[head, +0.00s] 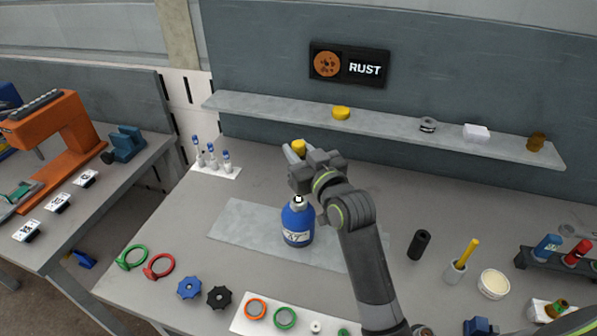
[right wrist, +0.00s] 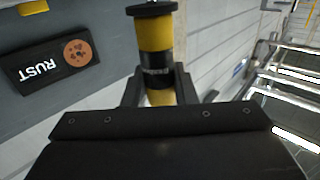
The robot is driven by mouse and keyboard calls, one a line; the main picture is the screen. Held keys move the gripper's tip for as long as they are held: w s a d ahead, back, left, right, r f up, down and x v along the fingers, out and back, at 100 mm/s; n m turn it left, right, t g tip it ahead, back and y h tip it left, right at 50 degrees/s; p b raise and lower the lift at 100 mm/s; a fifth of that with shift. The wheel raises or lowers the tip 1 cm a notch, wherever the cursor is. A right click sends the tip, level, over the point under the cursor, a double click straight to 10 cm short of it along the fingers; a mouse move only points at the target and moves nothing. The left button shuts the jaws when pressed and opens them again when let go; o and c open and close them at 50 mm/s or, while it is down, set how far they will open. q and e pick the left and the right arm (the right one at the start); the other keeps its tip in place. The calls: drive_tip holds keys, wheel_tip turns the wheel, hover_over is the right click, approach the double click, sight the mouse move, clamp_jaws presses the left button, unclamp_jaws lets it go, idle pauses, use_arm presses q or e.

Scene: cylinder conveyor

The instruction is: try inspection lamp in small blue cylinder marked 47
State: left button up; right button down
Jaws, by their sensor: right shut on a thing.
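The small blue cylinder (head: 297,228) stands upright on a grey mat (head: 240,222) in the middle of the table. Its pale label carries a dark mark that looks like 47. My right gripper (head: 299,163) is above the cylinder and shut on a yellow and black rod, the inspection lamp (head: 299,146). In the right wrist view the lamp (right wrist: 155,34) stands between the fingers, with a black cap at one end. My gripper partly hides the lamp in the head view, so I cannot tell whether it touches the cylinder's neck. My left gripper is not in view.
Small blue-capped vials (head: 211,157) stand at the back left. Green and red rings (head: 158,267) and knobs (head: 189,288) lie at the front left. A black cylinder (head: 419,244), a cup (head: 454,274) and a rack (head: 522,258) are at the right. A shelf (head: 380,121) runs behind.

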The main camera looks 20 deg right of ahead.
drive_tip(key=shift+r+p, duration=2.5)
drive_tip(key=shift+r, duration=0.25)
drive_tip(key=shift+d+f, duration=0.1)
